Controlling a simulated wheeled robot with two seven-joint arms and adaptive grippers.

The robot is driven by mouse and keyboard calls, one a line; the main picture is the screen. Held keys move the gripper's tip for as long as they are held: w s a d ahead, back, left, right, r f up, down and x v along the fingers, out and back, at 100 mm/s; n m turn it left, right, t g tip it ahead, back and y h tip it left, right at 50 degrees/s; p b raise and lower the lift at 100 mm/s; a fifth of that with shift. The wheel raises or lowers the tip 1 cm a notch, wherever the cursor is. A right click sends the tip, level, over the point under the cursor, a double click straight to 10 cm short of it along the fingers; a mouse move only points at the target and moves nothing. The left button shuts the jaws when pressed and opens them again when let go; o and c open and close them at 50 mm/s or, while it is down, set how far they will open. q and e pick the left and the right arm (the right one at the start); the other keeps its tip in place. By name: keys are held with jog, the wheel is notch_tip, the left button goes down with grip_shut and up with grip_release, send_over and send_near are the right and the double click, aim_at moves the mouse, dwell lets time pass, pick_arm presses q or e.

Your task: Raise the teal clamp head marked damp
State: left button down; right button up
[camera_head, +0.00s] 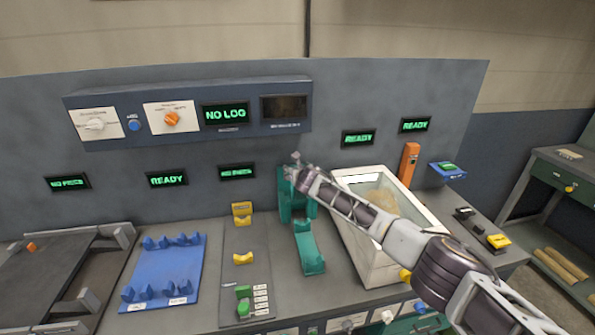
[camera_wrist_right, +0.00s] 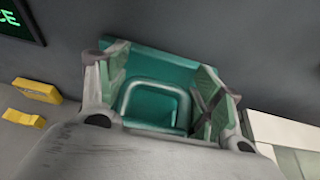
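The teal clamp head (camera_head: 285,196) stands at the back of the bench, partly hidden by my right gripper and arm. No "damp" marking is readable. A separate teal curved cradle (camera_head: 308,248) lies in front. My left gripper is out of view.
A white bin (camera_head: 352,232) with tan contents stands right of the clamp, under my right arm. Yellow blocks (camera_head: 242,213) and a blue rack (camera_head: 168,268) are to the left. An orange post (camera_head: 408,163) stands behind the bin. The panel wall is close behind the clamp.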

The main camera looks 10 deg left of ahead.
jog(key=shift+w+d+f, duration=0.1)
jog(key=shift+d+f, duration=0.15)
jog(key=shift+f, duration=0.2)
jog(key=shift+r, duration=0.1)
jog(key=shift+v, duration=1.5)
jog(key=v, duration=0.9)
jog(key=shift+a+r, duration=0.2)
jog(key=shift+a, duration=0.1)
